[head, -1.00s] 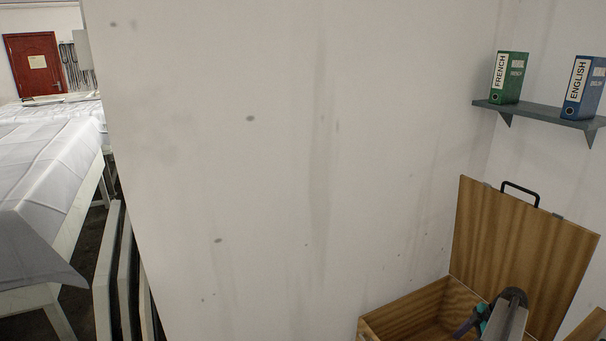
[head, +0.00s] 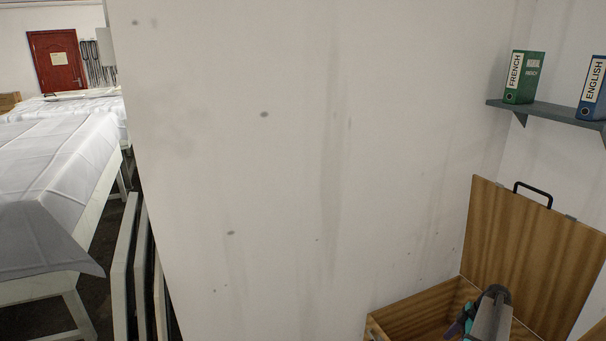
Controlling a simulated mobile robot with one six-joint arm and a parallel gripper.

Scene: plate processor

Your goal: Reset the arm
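My arm shows at the bottom right of the head view, in front of the open wooden box (head: 420,309). Its grey link and a dark, teal-marked joint are over the box. My gripper's fingers cannot be made out, so whether it is open or shut does not show. The box's wooden lid (head: 530,260) stands raised behind it, with a black handle (head: 533,190) on its top edge. The inside of the box is mostly hidden by my arm and the picture's lower edge.
A pale wall (head: 300,150) fills the middle. A shelf (head: 550,114) at right holds a green FRENCH binder (head: 522,80) and a blue ENGLISH binder (head: 594,90). White-covered tables (head: 55,165) and leaning panels (head: 125,265) stand at left. A red door (head: 57,62) is far behind.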

